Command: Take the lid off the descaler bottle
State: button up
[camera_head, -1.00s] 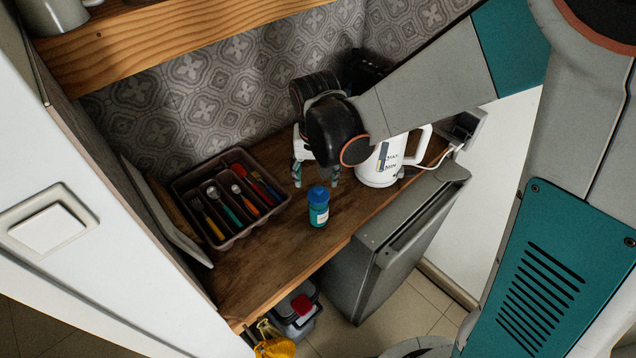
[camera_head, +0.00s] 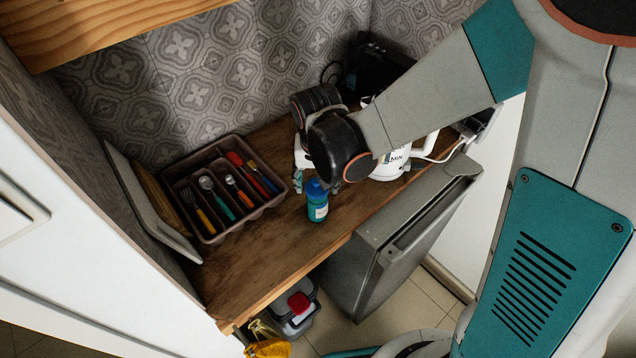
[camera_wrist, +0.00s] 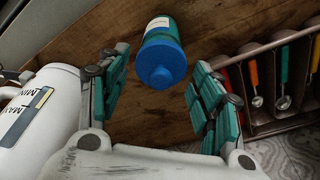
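The descaler bottle (camera_head: 317,210) stands upright on the wooden counter in the head view, teal with a pale label. Its blue lid (camera_head: 317,187) is on it. In the wrist view the blue lid (camera_wrist: 160,64) faces the camera, with part of the teal bottle (camera_wrist: 158,23) behind it. My gripper (camera_head: 318,186) is just behind the bottle in the head view, partly hidden by my wrist. In the wrist view my gripper (camera_wrist: 158,75) is open, its teal-padded fingers spread on either side of the lid, with gaps visible on both sides.
A white kettle (camera_head: 391,160) stands close to the right of my gripper. A brown cutlery tray (camera_head: 213,240) with several utensils lies to the left. A wooden shelf (camera_head: 95,28) hangs above. The counter's front edge (camera_head: 285,282) is near the bottle, with a grey fridge (camera_head: 375,270) below.

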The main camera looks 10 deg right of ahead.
jog(key=c, duration=1.1)
jog(key=shift+c, duration=0.2)
jog(key=shift+r, duration=0.1)
